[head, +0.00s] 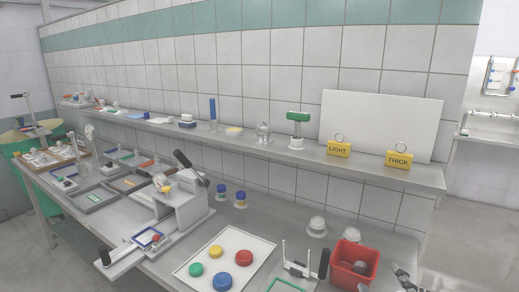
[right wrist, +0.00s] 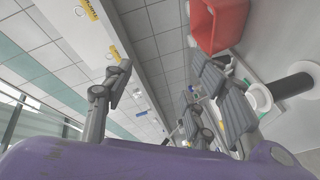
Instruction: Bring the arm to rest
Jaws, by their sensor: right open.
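My right gripper (right wrist: 163,72) is open, with its grey fingers spread wide and nothing between them in the right wrist view. In the head view, a small grey part of it (head: 402,276) shows at the bottom edge, to the right of the red bin (head: 354,264). The red bin also shows at the top of the right wrist view (right wrist: 217,24), beyond the fingers and apart from them. The rest of my right arm is out of the head view. My left gripper is not in view.
A white mat (head: 215,271) holds green, yellow, red and blue caps. A stand with a black handle (head: 324,263) is left of the bin. A grey press-like fixture (head: 173,215) stands further left. Above runs a shelf (head: 270,150) with yellow LIGHT (head: 339,150) and THICK (head: 398,161) tags.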

